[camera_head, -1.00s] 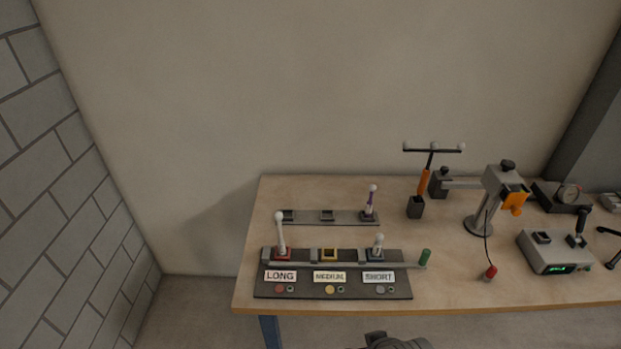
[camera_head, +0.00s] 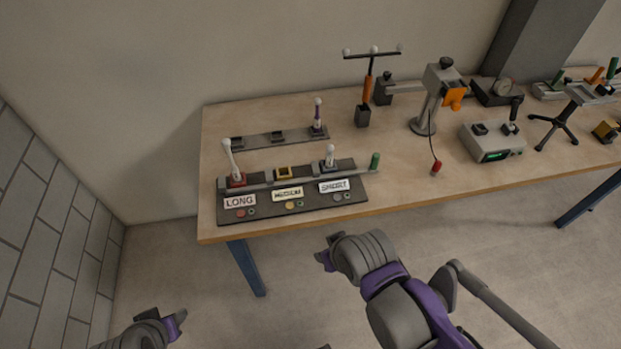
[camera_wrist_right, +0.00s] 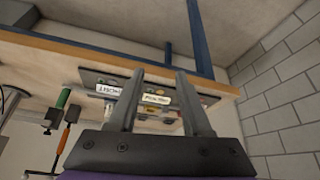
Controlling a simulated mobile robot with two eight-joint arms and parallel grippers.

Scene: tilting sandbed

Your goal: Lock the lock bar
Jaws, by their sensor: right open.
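The lock bar (camera_head: 290,180) is a grey bar lying across the dark panel (camera_head: 290,211) on the table. Its green upright handle (camera_head: 375,161) is at the right end, beyond the panel's right edge; the handle also shows in the right wrist view (camera_wrist_right: 63,98). The panel has LONG, MEDIUM and SHORT labels. My right gripper (camera_head: 322,258) is in front of the table, apart from the bar. In the right wrist view its two fingers (camera_wrist_right: 157,76) are spread and empty toward the panel. My left gripper (camera_head: 180,322) is low at the left, its jaws unclear.
A tall white probe (camera_head: 232,161) stands in the red LONG socket and a short one (camera_head: 330,156) at SHORT; the yellow MEDIUM socket (camera_head: 284,173) looks empty. A rack (camera_head: 260,139) with a purple probe is behind. A lamp-like stand (camera_head: 428,110) and grey box (camera_head: 492,142) stand right.

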